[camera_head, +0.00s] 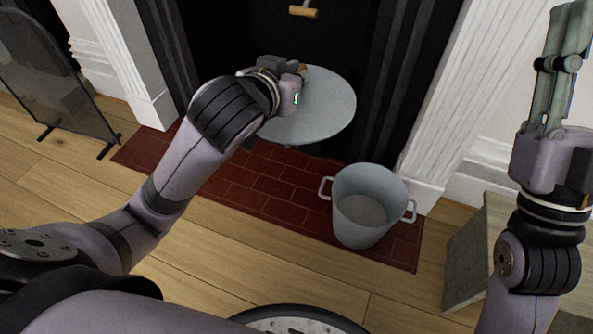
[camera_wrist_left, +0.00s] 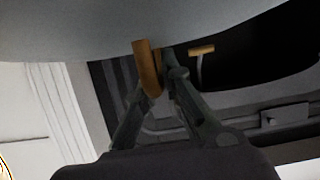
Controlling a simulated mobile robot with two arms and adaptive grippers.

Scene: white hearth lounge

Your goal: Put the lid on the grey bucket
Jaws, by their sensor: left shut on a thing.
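The grey bucket (camera_head: 362,205) stands upright and open on the red brick hearth, with a handle on each side. Its inside looks empty. The round grey lid (camera_head: 325,105) is in the air beyond the bucket and to its left, apart from it. My left gripper (camera_head: 301,74) is shut on the lid's wooden handle, whose grip is mostly hidden in the head view. In the left wrist view the fingers close on the wooden handle (camera_wrist_left: 148,68), with the lid (camera_wrist_left: 130,25) across the top. My right gripper (camera_head: 570,35) is raised at the right; its finger gap is unclear.
The dark fireplace with a wooden-gripped handle (camera_head: 304,12) lies behind the lid. White surround columns (camera_head: 475,80) flank it. A dark screen (camera_head: 45,75) stands at the left. A pale block-like piece of furniture (camera_head: 465,255) stands right of the bucket.

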